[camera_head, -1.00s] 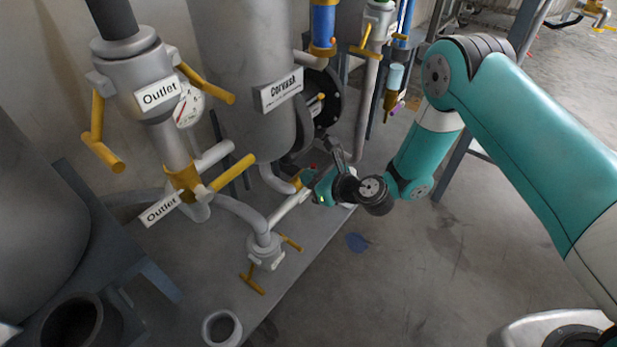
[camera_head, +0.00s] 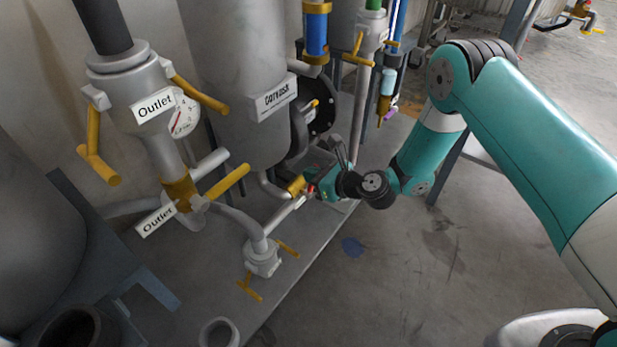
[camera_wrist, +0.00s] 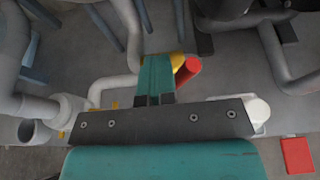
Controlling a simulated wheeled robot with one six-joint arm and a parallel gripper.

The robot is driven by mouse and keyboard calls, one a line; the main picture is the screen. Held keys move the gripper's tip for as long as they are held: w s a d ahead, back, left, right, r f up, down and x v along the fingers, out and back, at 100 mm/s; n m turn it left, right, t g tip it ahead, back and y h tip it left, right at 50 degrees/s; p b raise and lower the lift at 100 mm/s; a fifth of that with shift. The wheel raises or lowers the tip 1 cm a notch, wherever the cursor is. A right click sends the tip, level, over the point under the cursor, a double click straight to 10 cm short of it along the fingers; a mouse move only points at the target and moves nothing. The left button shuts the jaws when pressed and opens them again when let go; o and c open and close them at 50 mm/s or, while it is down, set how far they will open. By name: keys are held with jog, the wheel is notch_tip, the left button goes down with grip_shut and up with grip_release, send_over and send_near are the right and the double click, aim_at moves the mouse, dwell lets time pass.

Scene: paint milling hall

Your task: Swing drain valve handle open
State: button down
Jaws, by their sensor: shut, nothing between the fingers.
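The drain valve appears to be the yellow fitting (camera_head: 297,185) on the low pipe under the grey Corvash tank. Its red-ended handle (camera_head: 310,188) is partly hidden by my gripper (camera_head: 316,184). In the wrist view the red handle (camera_wrist: 186,71) sticks out just right of my gripper (camera_wrist: 156,68), with the yellow valve part (camera_wrist: 177,60) behind the fingertips. My gripper is shut and empty, with its fingers close beside the handle. I cannot tell whether they touch it.
The grey tank (camera_head: 235,85) stands above the pipe. Left are outlet pipes with yellow handles (camera_head: 228,181); a small lower valve (camera_head: 262,258) stands nearer. A red block (camera_wrist: 297,155) lies at lower right in the wrist view. The floor on the right is open.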

jog(key=shift+w+d, duration=0.15)
jog(key=shift+w, duration=0.1)
jog(key=shift+w+d+f, duration=0.2)
jog(key=shift+w+d, duration=0.3)
jog(key=shift+w, duration=0.15)
jog(key=shift+w+d+f+b, duration=0.4)
jog(key=shift+w+d+b, duration=0.1)
jog(key=shift+w, duration=0.1)
jog(key=shift+w+f, duration=0.1)
jog(key=shift+w+d+f+b, duration=0.4)
jog(key=shift+w+f+b, duration=0.05)
jog(key=shift+f+b, duration=0.05)
jog(key=shift+f, duration=0.1)
